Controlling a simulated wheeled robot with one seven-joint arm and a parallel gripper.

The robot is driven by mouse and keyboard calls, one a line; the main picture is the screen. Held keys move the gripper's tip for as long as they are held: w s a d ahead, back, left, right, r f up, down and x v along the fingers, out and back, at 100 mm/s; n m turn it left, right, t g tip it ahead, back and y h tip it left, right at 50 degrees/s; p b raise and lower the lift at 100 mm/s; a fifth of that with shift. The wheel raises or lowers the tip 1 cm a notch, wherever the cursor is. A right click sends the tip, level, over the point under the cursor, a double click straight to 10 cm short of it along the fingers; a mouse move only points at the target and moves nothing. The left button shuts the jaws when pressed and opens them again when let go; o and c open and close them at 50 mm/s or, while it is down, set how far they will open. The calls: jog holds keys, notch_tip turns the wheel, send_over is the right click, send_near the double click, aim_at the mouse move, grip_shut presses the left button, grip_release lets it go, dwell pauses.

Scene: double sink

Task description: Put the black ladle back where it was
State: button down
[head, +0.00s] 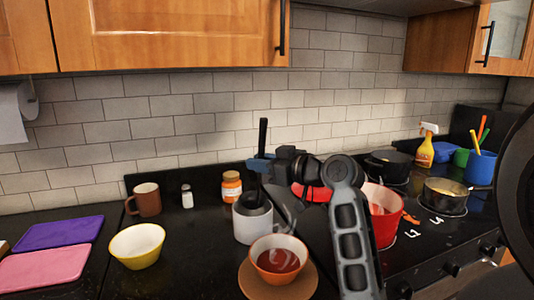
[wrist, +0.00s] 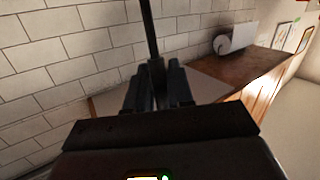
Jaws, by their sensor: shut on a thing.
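The black ladle (head: 263,132) stands upright in the head view, its handle held by my gripper (head: 261,166). My gripper is shut on the handle, which sticks up above the fingers. The ladle's lower end is at the mouth of a grey and white holder (head: 252,228) on the counter; I cannot tell how deep it is. In the wrist view the ladle handle (wrist: 149,28) rises between the two dark fingertips (wrist: 158,88). The wrist view does not show the holder.
A bowl of red soup (head: 277,262) on a brown plate stands just in front of the holder. An orange-capped jar (head: 231,187) is behind left. A red pot (head: 384,212) is on the stove to the right. A yellow bowl (head: 137,246) and a brown mug (head: 146,199) are left.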

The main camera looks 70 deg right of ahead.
notch_tip(320, 180, down, 7)
jog(key=b, duration=0.4)
jog(key=shift+b, duration=0.3)
jog(key=shift+a+f+b, duration=0.1)
jog(key=shift+f+b, duration=0.4)
dwell(0.4)
jog(key=c, duration=0.9)
grip_release()
jog(key=b+v, duration=0.1)
jog(key=v, duration=0.6)
jog(key=shift+s, duration=0.35)
